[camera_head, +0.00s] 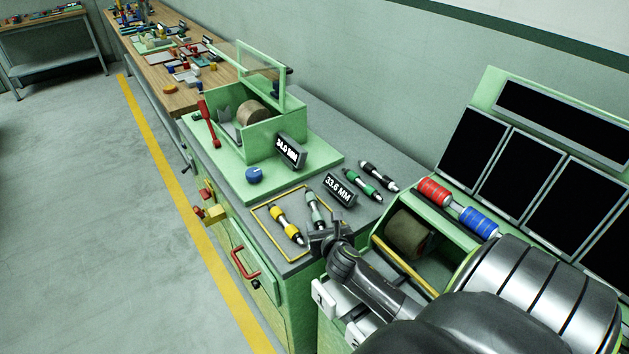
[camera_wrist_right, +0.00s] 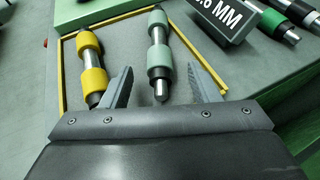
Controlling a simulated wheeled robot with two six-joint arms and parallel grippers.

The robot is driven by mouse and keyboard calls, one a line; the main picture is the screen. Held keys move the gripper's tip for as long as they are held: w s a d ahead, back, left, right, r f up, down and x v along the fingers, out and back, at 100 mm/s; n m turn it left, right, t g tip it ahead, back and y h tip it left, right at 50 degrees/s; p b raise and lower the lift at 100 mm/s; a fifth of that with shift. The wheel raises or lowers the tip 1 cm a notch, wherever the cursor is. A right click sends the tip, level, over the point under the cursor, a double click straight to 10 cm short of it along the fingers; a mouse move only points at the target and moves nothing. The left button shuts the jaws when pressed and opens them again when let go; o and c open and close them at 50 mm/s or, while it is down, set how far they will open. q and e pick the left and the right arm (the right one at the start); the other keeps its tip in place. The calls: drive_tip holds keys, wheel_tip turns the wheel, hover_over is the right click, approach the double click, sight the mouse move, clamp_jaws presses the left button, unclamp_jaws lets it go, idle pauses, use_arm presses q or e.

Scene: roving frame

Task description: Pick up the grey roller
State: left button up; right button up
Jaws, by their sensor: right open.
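The pale grey-green roller (camera_head: 313,208) lies inside a yellow outline on the grey bench top. In the right wrist view the roller (camera_wrist_right: 159,56) has two grey-green bands and a bare metal end that points at my gripper. My right gripper (camera_head: 322,234) is at the near end of this roller. In the wrist view the right gripper's jaws (camera_wrist_right: 160,74) are open, one finger on each side of the metal end, with gaps on both sides. A yellow roller (camera_head: 286,228) lies just left of it, close to the left finger. My left gripper is not in view.
A 33.6 MM sign (camera_head: 340,190) stands right of the roller, with a green roller (camera_head: 361,185) and a black roller (camera_head: 378,175) beyond. A green machine (camera_head: 262,135) stands behind. A rack with a red roller (camera_head: 434,191) and blue roller (camera_head: 478,222) is at right.

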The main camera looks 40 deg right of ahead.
sight(319, 221)
drive_tip(key=shift+x, duration=2.7)
drive_tip(key=shift+a, duration=0.1)
clamp_jaws()
